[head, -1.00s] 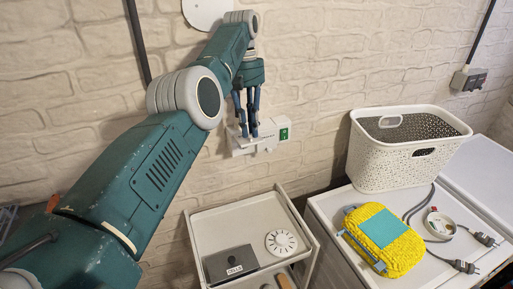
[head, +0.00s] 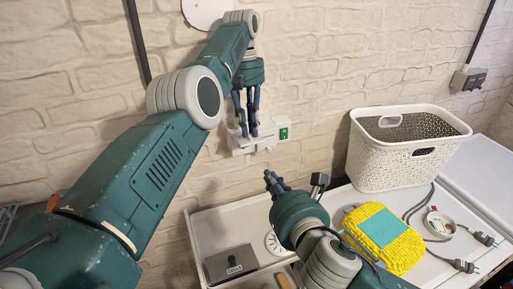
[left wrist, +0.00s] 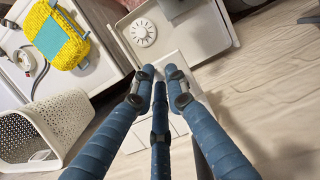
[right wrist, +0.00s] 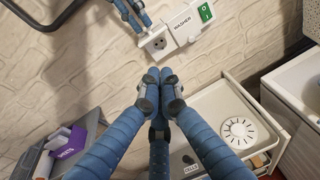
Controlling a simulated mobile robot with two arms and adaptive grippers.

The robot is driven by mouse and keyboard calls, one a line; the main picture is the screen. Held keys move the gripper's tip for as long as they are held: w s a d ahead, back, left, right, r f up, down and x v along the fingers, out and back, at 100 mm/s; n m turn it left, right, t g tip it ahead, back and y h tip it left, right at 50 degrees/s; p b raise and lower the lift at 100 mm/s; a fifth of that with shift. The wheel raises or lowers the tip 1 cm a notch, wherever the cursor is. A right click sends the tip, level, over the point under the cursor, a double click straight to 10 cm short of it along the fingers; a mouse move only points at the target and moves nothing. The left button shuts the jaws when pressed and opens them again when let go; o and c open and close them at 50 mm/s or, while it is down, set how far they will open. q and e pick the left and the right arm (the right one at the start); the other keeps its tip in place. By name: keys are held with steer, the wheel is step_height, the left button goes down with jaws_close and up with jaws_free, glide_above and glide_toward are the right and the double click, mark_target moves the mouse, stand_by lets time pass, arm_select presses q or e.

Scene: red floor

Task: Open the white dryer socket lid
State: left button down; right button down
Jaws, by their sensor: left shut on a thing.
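The white socket unit (head: 268,140) is on the brick wall, with a green switch at its right end. In the right wrist view the unit (right wrist: 183,30) carries a label that seems to read WASHER, and a round outlet face with dark holes (right wrist: 158,43) is exposed. My left gripper (head: 247,132) is at the unit's left part, shut on what seems to be its raised lid, mostly hidden by the fingers. The left fingers also show in the right wrist view (right wrist: 137,20). My right gripper (head: 295,182) is empty, fingers apart, below and right of the unit.
A white perforated basket (head: 385,168) and a yellow item with a teal patch (head: 400,258) stand on a white appliance top.

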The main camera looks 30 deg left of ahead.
arm_select(q)
steer(key=shift+a, duration=0.1)
arm_select(e)
glide_toward(253, 143)
step_height(253, 143, down, 4)
steer(key=w+a, duration=0.2)
steer(key=shift+w+a+r, duration=1.1)
steer(key=shift+w+a, duration=0.25)
steer(key=shift+w, duration=0.05)
